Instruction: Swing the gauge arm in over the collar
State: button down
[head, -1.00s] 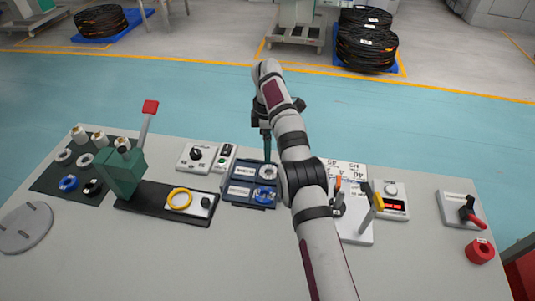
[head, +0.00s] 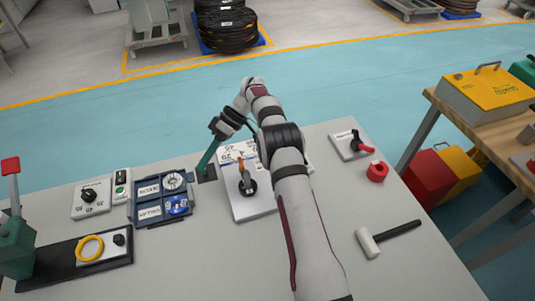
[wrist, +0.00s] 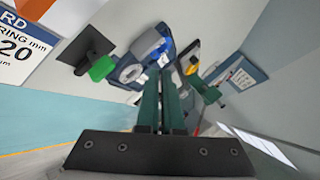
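The gauge station is a white board (head: 257,208) in the middle of the bench in the head view. A black collar (head: 248,188) sits on it with an orange-tipped grey lever (head: 242,170) over it. I cannot tell if this lever is the gauge arm; the yellow-tipped post seen earlier is now hidden behind my arm. My gripper (head: 207,160) points down at the board's back left, apart from the lever. In the wrist view its two green fingers (wrist: 160,72) are side by side, almost together, with nothing visible between them.
A blue tray (head: 150,212) with two discs stands left of the board. A dial box (head: 91,198) and yellow ring (head: 90,248) lie further left. A red-handled switch (head: 351,145), red roll (head: 377,171) and mallet (head: 388,238) are at right. The front middle of the bench is clear.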

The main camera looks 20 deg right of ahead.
jog(key=s+d+r+m+t+y, duration=0.1)
jog(key=d+m+t+y, duration=0.2)
jog(key=d+m, duration=0.5)
jog(key=s+d+r+m+t+y, duration=0.1)
jog(key=s+d+m+t+y, duration=0.2)
jog(key=d, duration=0.9)
jog(key=s+d+m+t, duration=0.6)
jog(key=s+d+t, duration=0.1)
jog(key=d, duration=0.5)
jog(key=w+a, duration=0.4)
jog(key=a, duration=0.8)
jog(key=shift+a+y, duration=0.3)
jog(key=shift+a, duration=0.05)
